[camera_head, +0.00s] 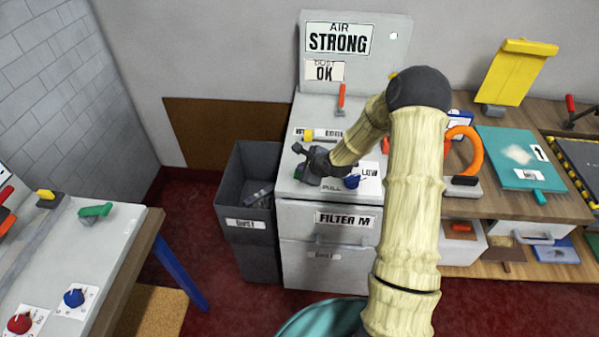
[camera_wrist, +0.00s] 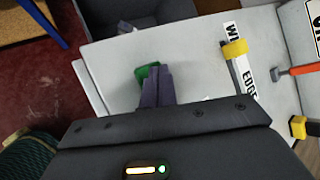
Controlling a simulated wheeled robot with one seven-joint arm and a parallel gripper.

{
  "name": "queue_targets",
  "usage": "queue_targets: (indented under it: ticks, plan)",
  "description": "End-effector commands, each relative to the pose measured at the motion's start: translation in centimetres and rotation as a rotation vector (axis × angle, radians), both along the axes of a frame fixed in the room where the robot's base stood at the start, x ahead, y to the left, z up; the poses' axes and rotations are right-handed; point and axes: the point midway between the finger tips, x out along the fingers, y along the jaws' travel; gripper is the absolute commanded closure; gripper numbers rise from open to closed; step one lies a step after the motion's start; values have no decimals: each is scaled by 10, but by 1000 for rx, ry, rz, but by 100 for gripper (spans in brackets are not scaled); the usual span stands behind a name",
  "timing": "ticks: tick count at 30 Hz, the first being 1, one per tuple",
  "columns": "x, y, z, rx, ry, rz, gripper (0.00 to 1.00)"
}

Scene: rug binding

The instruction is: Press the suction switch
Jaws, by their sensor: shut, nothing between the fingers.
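My gripper (camera_head: 308,174) is shut and empty, pointing down over the front left of the grey machine's top (camera_head: 335,104). A green switch-like part (camera_wrist: 148,70) shows at the tips of my gripper's fingers (camera_wrist: 155,84) in the wrist view. The fingers cover part of it, and I cannot tell whether they touch it. No label naming suction is readable; the word "PULL" shows just in front of my gripper. The machine's upright panel (camera_head: 385,60) reads "AIR STRONG" and "DUST OK".
On the same top are a yellow slider (camera_head: 308,135) by an "EDGE" label, a red-handled lever (camera_head: 341,98) and a blue knob (camera_head: 352,181) by "LOW". A dark bin (camera_head: 247,190) stands left. A wooden bench (camera_head: 500,205) is right, a control table (camera_head: 120,235) left.

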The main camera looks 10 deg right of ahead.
Motion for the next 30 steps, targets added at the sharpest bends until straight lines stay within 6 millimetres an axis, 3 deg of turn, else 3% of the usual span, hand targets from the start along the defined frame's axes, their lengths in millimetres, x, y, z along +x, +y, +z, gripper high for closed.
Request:
queue_targets:
  ticks: [21, 30]
  plan:
    - [0, 0, -6, 1, 1, -1, 100]
    - [0, 0, 7, 0, 1, -1, 100]
